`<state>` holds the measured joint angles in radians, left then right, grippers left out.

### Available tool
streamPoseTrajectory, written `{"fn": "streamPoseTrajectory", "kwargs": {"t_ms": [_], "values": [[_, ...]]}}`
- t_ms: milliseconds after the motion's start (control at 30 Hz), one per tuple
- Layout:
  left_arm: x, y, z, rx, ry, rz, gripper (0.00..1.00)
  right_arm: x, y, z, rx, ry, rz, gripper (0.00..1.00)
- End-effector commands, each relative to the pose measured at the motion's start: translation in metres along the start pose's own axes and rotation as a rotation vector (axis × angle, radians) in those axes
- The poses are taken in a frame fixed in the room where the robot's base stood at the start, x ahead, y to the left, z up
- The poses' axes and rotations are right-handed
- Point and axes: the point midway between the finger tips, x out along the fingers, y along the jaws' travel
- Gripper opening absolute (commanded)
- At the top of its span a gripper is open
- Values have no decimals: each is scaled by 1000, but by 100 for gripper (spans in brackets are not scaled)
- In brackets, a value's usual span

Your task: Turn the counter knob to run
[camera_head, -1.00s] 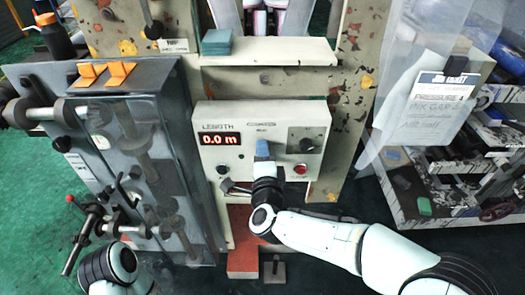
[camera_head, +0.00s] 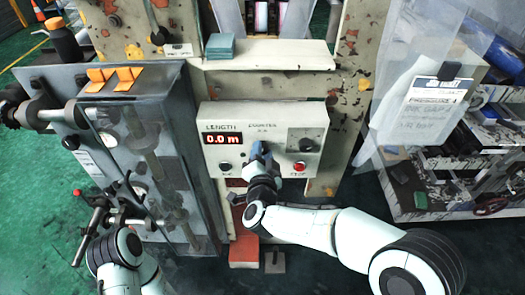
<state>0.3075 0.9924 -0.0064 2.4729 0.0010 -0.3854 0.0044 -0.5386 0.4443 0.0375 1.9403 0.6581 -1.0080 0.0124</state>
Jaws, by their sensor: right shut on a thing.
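The counter box (camera_head: 225,172) is a cream panel in the middle of the head view. Its red display (camera_head: 222,139) reads 0.0 m under the word LENGTH. My right gripper (camera_head: 260,150) is against the middle of the panel front, shut on the counter knob. The gripper hides the knob and most of its markings, so I cannot read its setting. My left arm (camera_head: 128,265) shows at the lower left, and I cannot make out its gripper.
A dark dial (camera_head: 305,145) and a red button (camera_head: 299,166) sit right of the gripper; a dark button (camera_head: 225,167) sits left. A grey cabinet (camera_head: 100,85) with orange switches stands left. A shelf (camera_head: 280,55) juts out above the box.

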Motion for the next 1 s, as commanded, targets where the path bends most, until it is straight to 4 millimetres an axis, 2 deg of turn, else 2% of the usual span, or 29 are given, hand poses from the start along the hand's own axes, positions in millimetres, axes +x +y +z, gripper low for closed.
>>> {"fn": "streamPoseTrajectory", "kwargs": {"t_ms": [600, 633, 700, 1000], "values": [[-2, 1, 0, 1, 1, 1, 60, 0, 1, 1, -41, 1, 4, 5], [-2, 1, 0, 1, 1, 1, 60, 0, 1, 1, -41, 1, 4, 42], [-2, 1, 0, 1, 1, 1, 60, 0, 0, 1, -40, 1, 4, 60], [-2, 1, 0, 1, 1, 1, 60, -1, 0, 0, -39, 2, 3, 60]]}}
